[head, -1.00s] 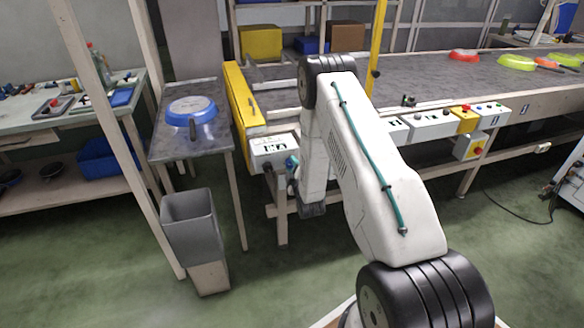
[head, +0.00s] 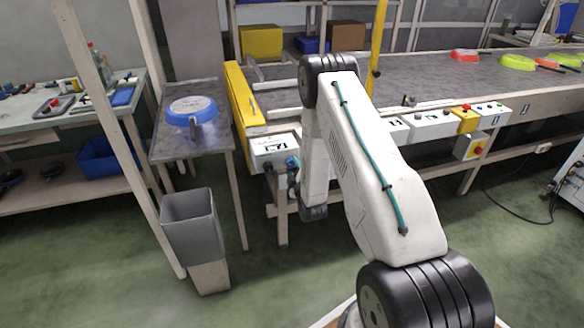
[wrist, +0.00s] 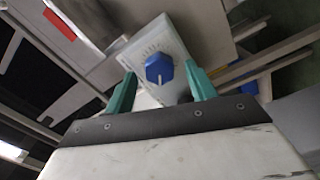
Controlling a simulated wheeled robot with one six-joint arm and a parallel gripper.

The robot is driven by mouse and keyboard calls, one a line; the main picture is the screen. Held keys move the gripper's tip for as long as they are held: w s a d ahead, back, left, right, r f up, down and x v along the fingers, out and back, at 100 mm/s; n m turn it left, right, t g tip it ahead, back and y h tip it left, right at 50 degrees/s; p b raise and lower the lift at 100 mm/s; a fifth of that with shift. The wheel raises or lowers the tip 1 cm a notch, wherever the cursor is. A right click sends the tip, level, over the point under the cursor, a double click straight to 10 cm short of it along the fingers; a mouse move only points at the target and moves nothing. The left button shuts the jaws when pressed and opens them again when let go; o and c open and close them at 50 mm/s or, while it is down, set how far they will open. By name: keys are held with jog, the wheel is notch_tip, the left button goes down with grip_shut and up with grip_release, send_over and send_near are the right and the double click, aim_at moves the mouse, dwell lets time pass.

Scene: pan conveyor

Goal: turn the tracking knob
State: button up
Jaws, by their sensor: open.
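The tracking knob is blue with a pale pointer line (wrist: 159,68). It sits on a light grey box (wrist: 148,44) with scale marks around it in the wrist view. My gripper (wrist: 157,74) is open, with one green finger on each side of the knob. Gaps show between the fingers and the knob, so it is not clamped. In the head view my arm reaches down to the conveyor's near left end, beside a white control box (head: 270,150). My fingers are hard to make out there.
A side table (head: 170,147) with a blue pan (head: 191,108) stands left of the conveyor (head: 425,75). More control boxes (head: 432,124) line the conveyor's front edge. Coloured pans lie at the far right.

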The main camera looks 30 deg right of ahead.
jog(key=v, duration=0.6)
jog(key=shift+s, duration=0.15)
notch_tip(320, 180, down, 9)
jog(key=s+m+g+y, duration=0.2)
jog(key=s+m+g, duration=0.1)
jog(key=g, duration=0.3)
jog(key=s+a+r+m+g+y, duration=0.1)
jog(key=s+a+r+m+g, duration=0.15)
jog(key=g, duration=0.25)
jog(key=s+a+r+m+g, duration=0.1)
jog(key=s+a+r, duration=0.4)
jog(key=s+r, duration=0.5)
jog(key=s+a+r+m+g+y, duration=0.1)
jog(key=s+a+r+m+g, duration=0.1)
jog(key=s+a+r, duration=0.4)
jog(key=s+a+r+m+g+y, duration=0.1)
jog(key=s+a+r, duration=0.5)
jog(key=s+r, duration=0.9)
notch_tip(320, 180, up, 12)
jog(key=shift+s+a+f+m+g, duration=0.15)
jog(key=shift+s+m+g, duration=0.15)
jog(key=shift+m+g, duration=0.2)
